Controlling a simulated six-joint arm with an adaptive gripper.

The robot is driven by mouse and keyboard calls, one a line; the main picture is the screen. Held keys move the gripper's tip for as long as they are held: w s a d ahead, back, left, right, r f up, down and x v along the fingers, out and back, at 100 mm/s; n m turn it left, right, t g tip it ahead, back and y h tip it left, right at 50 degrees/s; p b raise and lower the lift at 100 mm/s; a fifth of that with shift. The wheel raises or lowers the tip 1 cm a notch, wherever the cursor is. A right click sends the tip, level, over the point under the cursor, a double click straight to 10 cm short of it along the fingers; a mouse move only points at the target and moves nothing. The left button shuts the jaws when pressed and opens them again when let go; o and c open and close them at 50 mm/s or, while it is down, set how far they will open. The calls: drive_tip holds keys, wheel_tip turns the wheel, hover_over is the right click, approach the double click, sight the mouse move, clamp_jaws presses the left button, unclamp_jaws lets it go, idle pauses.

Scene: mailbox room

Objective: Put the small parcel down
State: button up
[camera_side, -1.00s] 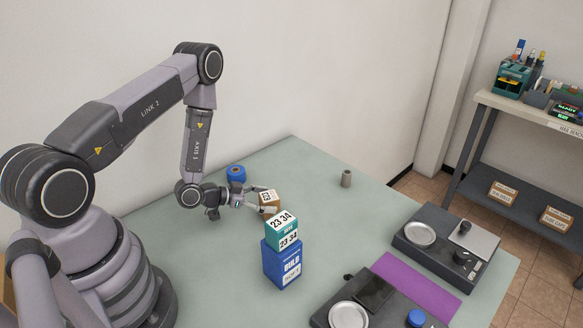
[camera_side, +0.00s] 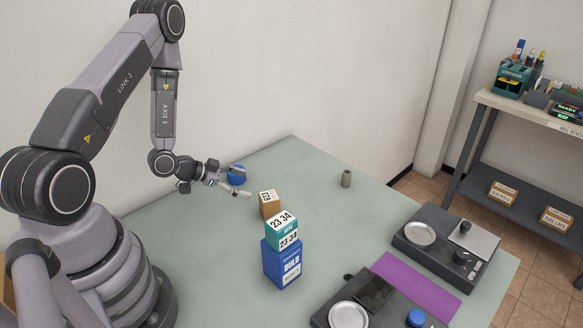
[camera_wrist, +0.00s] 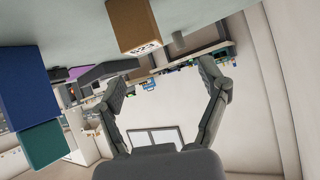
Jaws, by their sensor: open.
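The small brown parcel (camera_side: 269,203) with a white number label rests on the table behind the teal box. It also shows at the top of the wrist view (camera_wrist: 132,22), which looks upside down. My gripper (camera_side: 243,181) is open and empty, above the table to the left of the parcel and apart from it. In the wrist view, its spread fingers (camera_wrist: 165,78) have nothing between them. The parcel's lower right part is hidden by the teal box in the side view.
A teal box (camera_side: 282,231) stands on a blue box (camera_side: 283,263) close to the parcel. A blue round item (camera_side: 236,175) is partly behind my gripper. A grey cylinder (camera_side: 346,178), scales (camera_side: 447,247) and a purple mat (camera_side: 420,285) are farther right. The table's middle right is clear.

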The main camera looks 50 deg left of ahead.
drive_tip(key=w+a+r+g+y, duration=0.2)
drive_tip(key=w+r+y, duration=0.15)
drive_tip(key=r, duration=0.75)
drive_tip(key=s+r+n+g+y, duration=0.1)
drive_tip(key=s+r+n+y, duration=0.3)
drive_tip(key=r, duration=0.8)
drive_tip(key=s+d+r+n+g+h, duration=0.1)
drive_tip(key=s+d+r, duration=0.3)
drive_tip(key=s, duration=0.5)
drive_tip(key=s+d+r+n+g+h, duration=0.1)
drive_tip(key=s+d+r, duration=0.4)
drive_tip(key=s, duration=0.5)
drive_tip(key=shift+s+r+h, duration=0.25)
drive_tip(key=shift+h, duration=0.2)
